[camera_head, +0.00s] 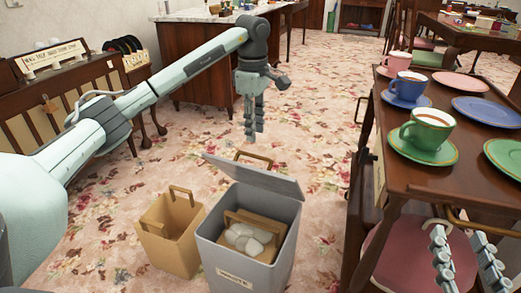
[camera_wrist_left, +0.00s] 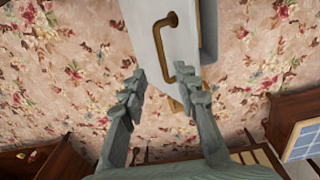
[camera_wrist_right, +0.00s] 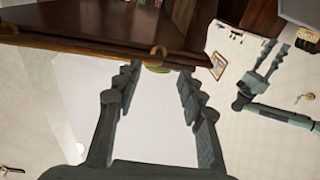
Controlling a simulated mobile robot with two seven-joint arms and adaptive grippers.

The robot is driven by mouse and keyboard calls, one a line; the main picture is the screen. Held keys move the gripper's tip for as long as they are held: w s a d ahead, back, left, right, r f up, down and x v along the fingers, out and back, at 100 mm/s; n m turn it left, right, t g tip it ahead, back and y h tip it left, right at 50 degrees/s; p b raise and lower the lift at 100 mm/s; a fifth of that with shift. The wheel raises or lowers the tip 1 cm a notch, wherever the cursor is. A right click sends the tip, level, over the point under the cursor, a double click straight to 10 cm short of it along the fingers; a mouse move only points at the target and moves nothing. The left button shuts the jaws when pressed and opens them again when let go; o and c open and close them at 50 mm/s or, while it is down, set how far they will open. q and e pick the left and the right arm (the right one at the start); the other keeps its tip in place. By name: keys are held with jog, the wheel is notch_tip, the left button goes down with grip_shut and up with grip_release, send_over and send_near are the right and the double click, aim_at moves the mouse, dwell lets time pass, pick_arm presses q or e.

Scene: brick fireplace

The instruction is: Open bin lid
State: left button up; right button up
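The grey bin (camera_head: 228,262) stands on the carpet with its lid (camera_head: 262,178) tilted up. White rounded items (camera_head: 248,238) and a wooden frame-like piece show inside. The brass lid handle (camera_head: 254,157) is on the lid's far side; it also shows in the left wrist view (camera_wrist_left: 160,46). My left gripper (camera_head: 252,136) hangs above and beyond the lid, pointing down. Its fingers are apart in the left wrist view (camera_wrist_left: 166,86), close to the handle's near end, with nothing held. My right gripper (camera_head: 466,250) is open and empty beside the table at right.
A tan box with handles (camera_head: 170,238) stands left of the bin. A wooden table (camera_head: 470,165) at right bears cups and plates, with a pink seat (camera_head: 420,260) below. A dark wooden rack (camera_head: 75,105) is at left. Carpet beyond the bin is clear.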

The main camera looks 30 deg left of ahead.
aim_at(261, 173)
pick_arm(q)
notch_tip(261, 173, down, 6)
jog(key=shift+s+r+b, duration=0.1)
jog(key=shift+r+b, duration=0.15)
jog(key=shift+b, duration=0.1)
jog(key=shift+f, duration=0.6)
pick_arm(e)
jog(key=r, duration=0.1)
jog(key=s+a+r+t+y, duration=0.1)
jog(key=r+t, duration=0.1)
jog(key=r, duration=0.1)
jog(key=shift+s+a+r, duration=0.1)
jog(key=shift+s+a, duration=0.05)
jog(key=shift+s, duration=0.05)
pick_arm(q)
grip_shut()
